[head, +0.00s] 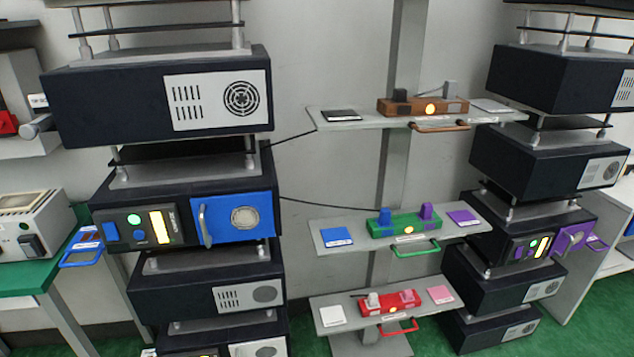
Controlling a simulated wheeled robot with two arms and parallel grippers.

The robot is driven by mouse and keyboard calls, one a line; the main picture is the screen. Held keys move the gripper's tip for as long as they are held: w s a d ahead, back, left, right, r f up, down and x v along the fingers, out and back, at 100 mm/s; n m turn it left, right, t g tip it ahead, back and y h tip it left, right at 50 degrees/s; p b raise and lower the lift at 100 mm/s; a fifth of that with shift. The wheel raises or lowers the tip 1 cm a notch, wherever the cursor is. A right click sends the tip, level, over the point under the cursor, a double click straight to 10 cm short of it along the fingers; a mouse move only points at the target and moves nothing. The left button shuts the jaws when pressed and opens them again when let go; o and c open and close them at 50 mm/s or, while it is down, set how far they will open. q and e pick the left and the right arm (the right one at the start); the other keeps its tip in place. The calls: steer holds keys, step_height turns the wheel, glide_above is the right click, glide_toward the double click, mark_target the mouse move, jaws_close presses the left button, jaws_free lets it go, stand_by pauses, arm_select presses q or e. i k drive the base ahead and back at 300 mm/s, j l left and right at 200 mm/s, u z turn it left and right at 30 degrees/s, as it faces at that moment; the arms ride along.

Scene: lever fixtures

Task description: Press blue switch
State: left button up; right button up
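A green switch box (408,229) stands on the middle shelf of the central post. It has a blue switch lever (384,216) on its left and a purple switch lever (427,212) on its right, with a lit orange lamp between them. A blue square plate (337,236) lies to its left and a purple one (463,217) to its right. A blue button (110,232) also shows on the left rack's black panel, beside a blue door (238,213). Neither of my grippers is in view.
A brown switch box (422,106) stands on the upper shelf and a red one (389,301) on the lower shelf. Handles jut from the shelf fronts. Dark racks flank the shelves, the right one with a purple door (573,239). Green floor (510,349) shows at the lower right.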

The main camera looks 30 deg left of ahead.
mark_target(110, 230)
steer(key=u, duration=1.85)
